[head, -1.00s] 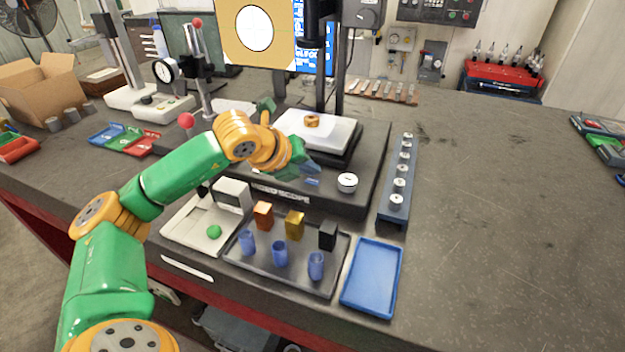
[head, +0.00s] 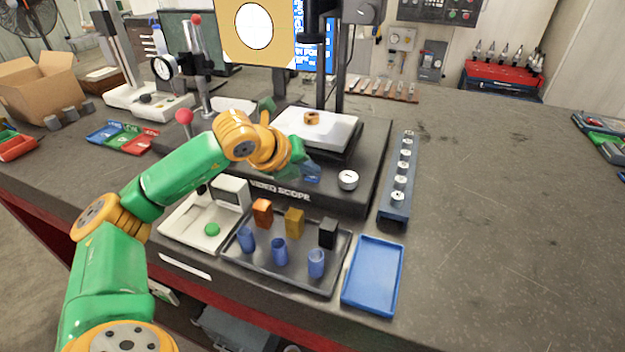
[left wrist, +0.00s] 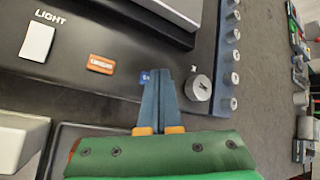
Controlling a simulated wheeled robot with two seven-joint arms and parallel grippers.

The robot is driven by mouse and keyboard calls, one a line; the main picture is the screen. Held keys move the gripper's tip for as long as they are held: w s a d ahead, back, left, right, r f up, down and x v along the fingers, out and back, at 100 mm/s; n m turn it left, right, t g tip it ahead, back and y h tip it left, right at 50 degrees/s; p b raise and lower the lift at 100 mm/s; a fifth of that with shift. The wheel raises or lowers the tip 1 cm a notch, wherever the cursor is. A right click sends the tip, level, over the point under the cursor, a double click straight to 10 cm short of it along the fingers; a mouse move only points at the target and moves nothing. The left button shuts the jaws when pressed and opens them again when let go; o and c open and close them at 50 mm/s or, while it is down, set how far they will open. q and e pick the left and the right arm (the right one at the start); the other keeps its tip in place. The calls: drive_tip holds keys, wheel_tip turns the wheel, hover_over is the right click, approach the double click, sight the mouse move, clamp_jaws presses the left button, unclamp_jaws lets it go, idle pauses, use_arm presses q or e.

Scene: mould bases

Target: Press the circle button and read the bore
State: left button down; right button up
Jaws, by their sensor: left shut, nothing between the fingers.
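The video scope (head: 350,195) stands on the bench with a bright stage, and a small orange-brown part with a hole (head: 312,118) rests on the stage. Its screen (head: 285,50) shows a white circle on tan. My left gripper (head: 313,174) is shut and empty over the scope's front panel. In the left wrist view its fingertips (left wrist: 164,73) are beside a blue button (left wrist: 145,78), which they partly hide. I cannot tell whether they touch it. An orange button (left wrist: 101,64) is left of it, its label too small to read. My right gripper is out of view.
A silver knob (left wrist: 199,87) sits close right of the fingers, and a white LIGHT switch (left wrist: 38,42) is further left. In front are a dark tray (head: 262,262) of blocks and blue cylinders and an empty blue tray (head: 373,275).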

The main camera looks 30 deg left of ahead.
use_arm(q)
drive_tip(key=shift+f+b, duration=0.3)
drive_tip(key=shift+b, duration=0.1)
idle(0.6)
drive_tip(key=shift+r, duration=0.15)
drive_tip(key=shift+r+p, duration=0.55)
drive_tip(key=shift+r, duration=0.05)
drive_tip(key=shift+r, duration=0.1)
wheel_tip(320, 180, up, 5)
drive_tip(key=p, duration=0.4)
idle(0.4)
